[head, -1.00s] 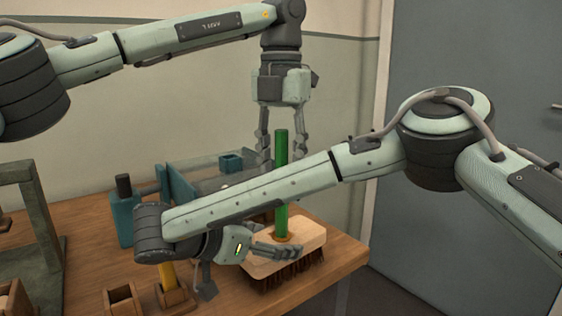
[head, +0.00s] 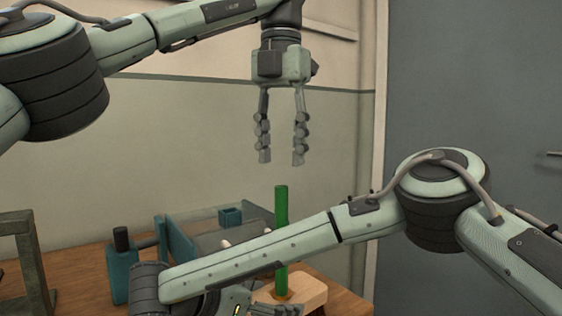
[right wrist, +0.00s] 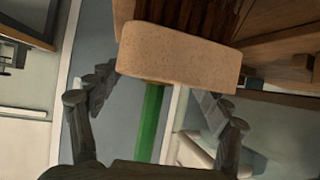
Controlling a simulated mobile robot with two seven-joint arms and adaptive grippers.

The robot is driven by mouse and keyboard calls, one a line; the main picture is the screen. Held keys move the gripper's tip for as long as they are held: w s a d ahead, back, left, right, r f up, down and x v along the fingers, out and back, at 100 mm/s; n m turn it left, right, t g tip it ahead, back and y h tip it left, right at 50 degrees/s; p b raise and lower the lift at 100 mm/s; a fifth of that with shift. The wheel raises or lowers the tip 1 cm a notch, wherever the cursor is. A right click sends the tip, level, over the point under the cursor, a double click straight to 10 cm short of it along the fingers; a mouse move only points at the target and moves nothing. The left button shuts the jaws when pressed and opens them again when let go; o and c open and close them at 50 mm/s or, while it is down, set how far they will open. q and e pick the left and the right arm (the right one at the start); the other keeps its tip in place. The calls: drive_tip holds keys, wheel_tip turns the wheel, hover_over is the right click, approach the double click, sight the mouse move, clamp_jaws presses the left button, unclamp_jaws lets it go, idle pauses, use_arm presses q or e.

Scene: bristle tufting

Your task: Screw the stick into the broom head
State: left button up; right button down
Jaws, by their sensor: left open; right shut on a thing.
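The green stick (head: 281,215) stands upright in the head view, its lower end at the top of the wooden broom head (head: 303,289). How deep it sits cannot be told. My left gripper (head: 281,161) is open and empty, straight above the stick's top with a clear gap. My right gripper (head: 245,311) is shut on the broom head, low in the head view and partly cut off. In the right wrist view its fingers (right wrist: 155,92) flank the block (right wrist: 180,55), with dark bristles on one side and the green stick (right wrist: 150,120) on the other.
A teal bottle-like block with a dark top (head: 121,265) and a teal holder with a clear panel (head: 178,243) stand left of the stick. A grey-green frame (head: 22,250) is at far left. My right forearm crosses in front of the stick. The air around my left gripper is free.

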drive_tip(key=shift+f, duration=0.2)
unclamp_jaws()
drive_tip(key=shift+a+r, duration=0.1)
drive_tip(key=shift+r, duration=0.05)
drive_tip(key=v, duration=1.2)
use_arm(q)
drive_tip(key=shift+w+f, duration=0.1)
